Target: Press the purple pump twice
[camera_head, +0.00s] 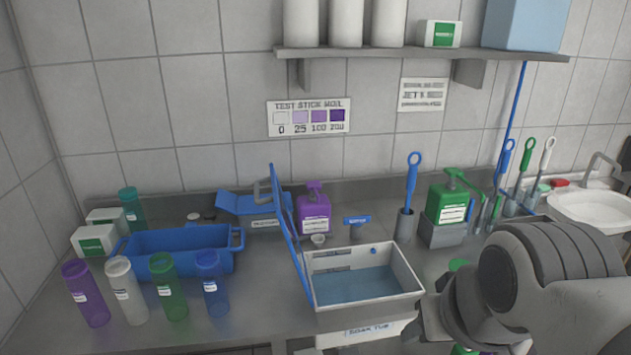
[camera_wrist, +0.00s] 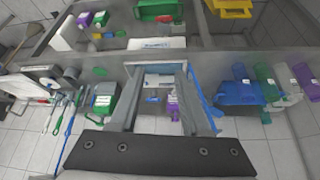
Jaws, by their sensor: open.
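The purple pump bottle (camera_head: 314,214) stands upright at the back of the steel bench, near the wall, with its purple pump head (camera_head: 315,188) on top. A small pale cup stands just in front of it. In the wrist view the purple bottle (camera_wrist: 172,107) shows partly between my fingers, well beyond them. My gripper (camera_wrist: 158,70) is open, with nothing visible held between its fingers. In the head view my arm is at the lower right, apart from the bottle; the fingertips are hard to make out there.
A white tub (camera_head: 411,285) with bluish contents and a raised blue lid (camera_head: 285,230) stands in front of the bottle. A green pump bottle (camera_head: 447,204) and brushes are at right. A blue basket (camera_head: 178,268) and several coloured bottles are at left. A shelf (camera_head: 420,52) hangs above.

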